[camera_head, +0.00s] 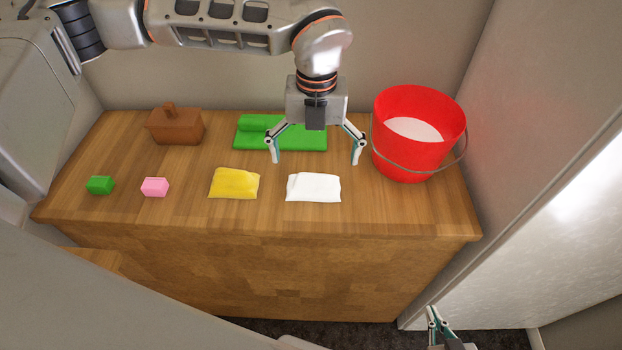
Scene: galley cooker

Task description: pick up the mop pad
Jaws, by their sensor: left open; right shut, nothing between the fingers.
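A white folded pad (314,188), which looks most like the mop pad, lies flat near the front of the wooden counter. A yellow folded cloth (234,184) lies to its left. A green, partly rolled mat (262,138) lies behind them. My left gripper (316,160) points down with its fingers spread wide and nothing between them. It hangs above the counter, in the picture just behind the white pad and in front of the mat, covering part of the mat. Its exact height is hard to tell. My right gripper (438,322) is shut and empty, low at the bottom edge, in front of the counter.
A red bucket (389,155) with white contents and a wire handle stands at the counter's right end. A brown box with a handle (176,127) stands back left. A green block (100,185) and a pink block (155,187) lie front left. Walls close in the back and right.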

